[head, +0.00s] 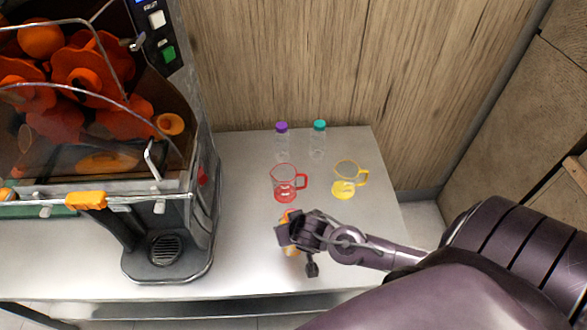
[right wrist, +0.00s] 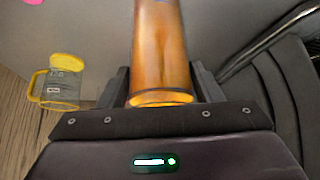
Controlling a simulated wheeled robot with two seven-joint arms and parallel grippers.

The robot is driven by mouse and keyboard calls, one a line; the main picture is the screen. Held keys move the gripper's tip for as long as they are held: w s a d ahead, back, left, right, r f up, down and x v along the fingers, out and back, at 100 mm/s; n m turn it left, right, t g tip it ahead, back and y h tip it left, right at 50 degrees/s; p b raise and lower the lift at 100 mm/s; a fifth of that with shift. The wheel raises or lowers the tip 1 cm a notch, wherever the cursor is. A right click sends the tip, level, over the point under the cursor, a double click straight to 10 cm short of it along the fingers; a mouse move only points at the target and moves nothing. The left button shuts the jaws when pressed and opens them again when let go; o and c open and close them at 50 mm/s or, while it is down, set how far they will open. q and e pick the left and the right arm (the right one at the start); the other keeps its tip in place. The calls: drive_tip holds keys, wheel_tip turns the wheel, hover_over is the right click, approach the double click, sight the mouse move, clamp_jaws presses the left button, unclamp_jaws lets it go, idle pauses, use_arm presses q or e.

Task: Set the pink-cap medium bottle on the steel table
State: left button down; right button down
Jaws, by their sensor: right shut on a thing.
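My right gripper (head: 291,234) is over the front part of the steel table (head: 240,235). It is shut on an orange-filled bottle (head: 292,249), mostly hidden by the gripper in the head view. In the right wrist view the orange bottle (right wrist: 160,50) stands between the two fingers, with a bright rim at its near end. No pink cap can be made out on it. I cannot tell whether it touches the table. My left gripper is not in view.
A red jug (head: 285,187) and a yellow jug (head: 344,188) stand behind the gripper. Behind them are a purple-cap bottle (head: 281,145) and a green-cap bottle (head: 318,143). The orange juicer (head: 200,190) fills the left. The table's right front is clear. A pink patch (right wrist: 18,3) is unclear.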

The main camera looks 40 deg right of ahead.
drive_tip(key=shift+c, duration=2.1)
unclamp_jaws()
drive_tip(key=shift+f, duration=0.1)
drive_tip(key=v, duration=1.2)
drive_tip(key=shift+r+b, duration=0.25)
drive_tip(key=shift+b, duration=0.1)
drive_tip(key=shift+f, duration=0.1)
